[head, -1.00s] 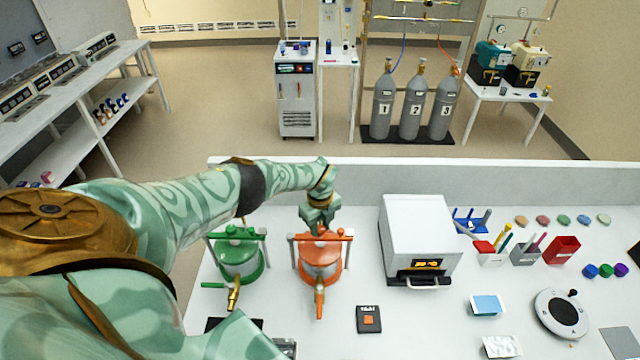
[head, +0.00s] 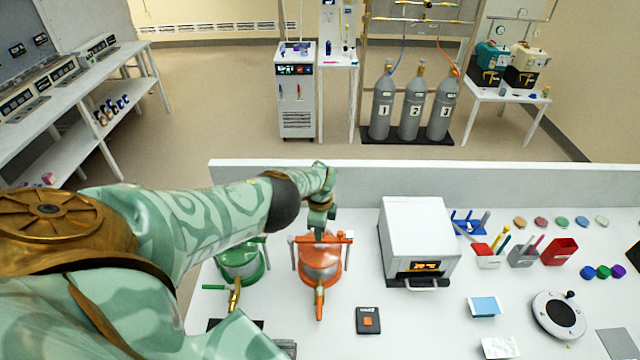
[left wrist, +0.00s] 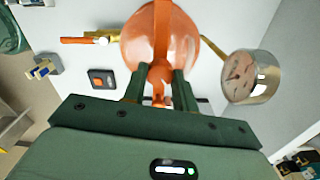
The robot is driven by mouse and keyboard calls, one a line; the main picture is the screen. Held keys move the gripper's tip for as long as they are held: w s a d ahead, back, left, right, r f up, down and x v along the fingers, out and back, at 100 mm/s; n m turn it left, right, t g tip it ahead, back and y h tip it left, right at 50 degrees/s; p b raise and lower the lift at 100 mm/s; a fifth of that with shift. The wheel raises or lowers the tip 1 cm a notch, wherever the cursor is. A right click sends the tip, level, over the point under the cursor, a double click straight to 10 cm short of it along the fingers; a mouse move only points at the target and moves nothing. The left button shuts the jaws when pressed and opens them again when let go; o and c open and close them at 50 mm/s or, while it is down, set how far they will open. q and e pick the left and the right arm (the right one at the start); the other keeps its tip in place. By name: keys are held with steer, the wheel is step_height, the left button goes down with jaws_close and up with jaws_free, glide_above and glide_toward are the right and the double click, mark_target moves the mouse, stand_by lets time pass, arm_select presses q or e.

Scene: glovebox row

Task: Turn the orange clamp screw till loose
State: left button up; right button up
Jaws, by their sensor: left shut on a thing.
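The orange pot (head: 319,270) stands on the bench with an orange clamp bar (head: 340,238) across its top. My left gripper (head: 320,228) is above the middle of the bar, pointing down, and hides the clamp screw in the head view. In the left wrist view my left gripper (left wrist: 159,88) has its two dark green fingers on either side of the orange clamp screw (left wrist: 158,73), shut on it. The orange lid (left wrist: 182,37) shows behind it. My right gripper is not in view.
A green pot (head: 240,262) stands close on the left, partly behind my arm. A white box device (head: 415,235) stands to the right. A round gauge (left wrist: 250,77) sits beside the lid. A black pad with an orange button (head: 368,320) lies in front.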

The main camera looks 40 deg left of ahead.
arm_select(q)
steer(key=n, duration=0.5)
steer(key=shift+w+a, duration=0.1)
steer(key=n, duration=0.5)
steer(key=shift+n, duration=0.4)
stand_by(0.3)
steer(key=o, duration=1)
